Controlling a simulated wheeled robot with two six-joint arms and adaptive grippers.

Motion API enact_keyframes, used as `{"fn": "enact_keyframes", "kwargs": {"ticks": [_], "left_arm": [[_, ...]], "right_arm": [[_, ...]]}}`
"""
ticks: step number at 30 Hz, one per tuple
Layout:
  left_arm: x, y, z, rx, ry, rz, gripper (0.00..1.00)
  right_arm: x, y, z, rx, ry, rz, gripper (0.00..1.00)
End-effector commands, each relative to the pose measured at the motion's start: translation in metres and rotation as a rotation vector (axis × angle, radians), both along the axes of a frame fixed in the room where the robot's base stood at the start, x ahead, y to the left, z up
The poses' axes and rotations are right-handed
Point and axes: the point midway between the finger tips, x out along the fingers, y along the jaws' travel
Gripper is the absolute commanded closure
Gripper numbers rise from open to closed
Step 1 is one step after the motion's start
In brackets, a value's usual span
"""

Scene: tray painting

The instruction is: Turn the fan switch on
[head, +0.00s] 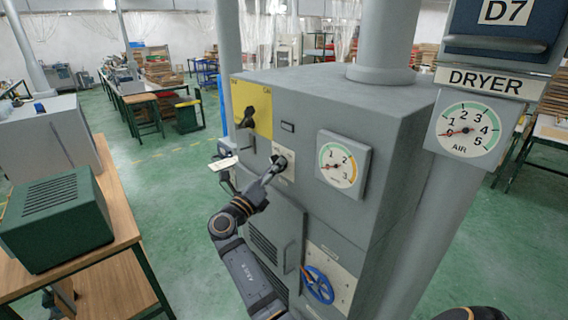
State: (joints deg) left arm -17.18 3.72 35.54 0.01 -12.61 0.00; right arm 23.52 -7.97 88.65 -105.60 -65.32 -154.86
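A grey dryer cabinet (340,105) fills the middle of the head view. A black rotary handle (246,119) sits tilted on a yellow panel (264,109) to the upper left, apart from the gripper. No label that reads "fan" is legible.
A round gauge (340,164) is right of the gripper, and a blue handwheel (318,285) is low on the cabinet. An AIR gauge (467,130) hangs under the DRYER sign (485,80). A wooden bench (100,285) with a green box (57,218) stands left. Green floor lies between.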

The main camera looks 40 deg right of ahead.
Motion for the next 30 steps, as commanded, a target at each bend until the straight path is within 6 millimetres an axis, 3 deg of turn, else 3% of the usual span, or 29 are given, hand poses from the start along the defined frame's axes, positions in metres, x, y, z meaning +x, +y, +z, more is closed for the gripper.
{"fn": "enact_keyframes", "kwargs": {"ticks": [4,11,19,30], "left_arm": [[0.0005,0.0125,0.0,0.016,0.0,-0.004,0.35],[0.0006,0.0142,0.0004,0.018,0.0,-0.005,0.35],[0.0005,0.0135,0.0003,0.017,0.0,-0.005,0.35],[0.0002,0.0106,-0.0062,0.013,0.0,-0.004,0.35]], "right_arm": [[-0.0009,0.002,0.0015,0.0,0.001,-0.002,0.62],[-0.0009,0.002,0.0018,-0.001,0.0,-0.002,0.62],[-0.0008,0.0018,0.0016,-0.001,0.0,-0.002,0.99],[-0.0006,0.0018,-0.0007,0.001,-0.024,-0.002,1.0]]}}
